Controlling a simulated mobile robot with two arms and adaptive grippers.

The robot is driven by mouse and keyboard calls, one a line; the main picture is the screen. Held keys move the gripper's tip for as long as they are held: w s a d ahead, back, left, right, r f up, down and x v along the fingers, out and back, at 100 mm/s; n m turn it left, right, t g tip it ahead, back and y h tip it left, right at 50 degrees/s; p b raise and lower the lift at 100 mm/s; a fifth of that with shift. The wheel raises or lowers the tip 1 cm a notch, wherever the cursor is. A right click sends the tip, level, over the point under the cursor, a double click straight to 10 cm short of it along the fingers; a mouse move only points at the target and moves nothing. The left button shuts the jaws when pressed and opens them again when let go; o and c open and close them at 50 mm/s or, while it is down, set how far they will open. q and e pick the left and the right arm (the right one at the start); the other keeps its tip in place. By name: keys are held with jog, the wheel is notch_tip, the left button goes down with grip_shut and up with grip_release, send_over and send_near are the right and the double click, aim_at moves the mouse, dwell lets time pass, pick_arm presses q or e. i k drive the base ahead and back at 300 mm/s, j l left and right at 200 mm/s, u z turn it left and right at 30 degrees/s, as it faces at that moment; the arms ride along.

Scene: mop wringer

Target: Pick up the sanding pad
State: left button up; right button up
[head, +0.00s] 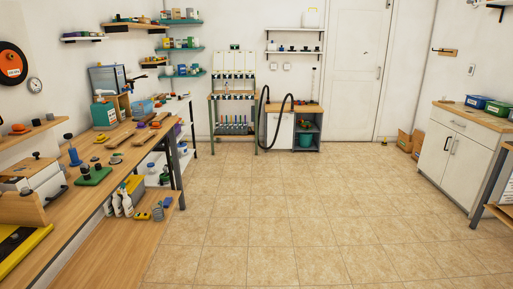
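Neither of my grippers shows in the head view. I cannot tell for sure which item is the sanding pad, as the small things on the left are too small to make out. The long wooden workbench (62,222) on the left holds several small tools and blocks. Among them are a green block with a dark knob (93,175) and an orange-topped piece (101,138). A small yellow piece (142,215) lies on the lower wooden surface (112,245), beside white spray bottles (121,203).
The tiled floor (290,205) is clear through the middle. A shelf rack (233,97) and a small cabinet with a black hose (281,132) stand at the back, left of a closed white door (357,75). A white cabinet (453,155) stands right, with cardboard boxes (404,140) near it.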

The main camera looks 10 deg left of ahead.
aim_at(102, 138)
jog(key=i, duration=1)
jog(key=i+l+u, duration=0.15)
jog(key=i, duration=0.9)
